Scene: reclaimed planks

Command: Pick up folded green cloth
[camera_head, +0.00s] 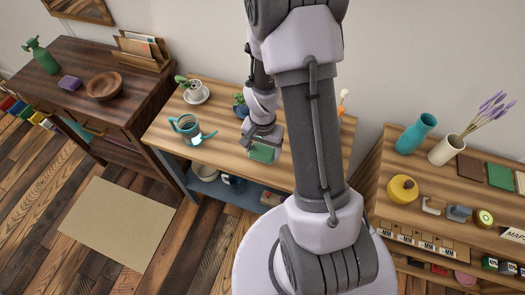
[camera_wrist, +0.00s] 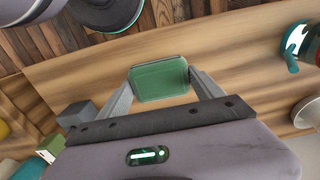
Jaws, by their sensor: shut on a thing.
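The folded green cloth (camera_head: 263,152) is a small rounded green block in the head view, at the tip of my gripper (camera_head: 262,138) over the middle table. In the wrist view the cloth (camera_wrist: 160,81) lies between the two grey fingers of my gripper (camera_wrist: 161,88), which are shut on its sides. I cannot tell whether the cloth touches the tabletop or is just above it. My arm hides part of the table to the right of the cloth.
A dark cabinet (camera_head: 60,88) is at left. A shelf at right holds a yellow pot (camera_head: 402,189) and vases (camera_head: 417,134).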

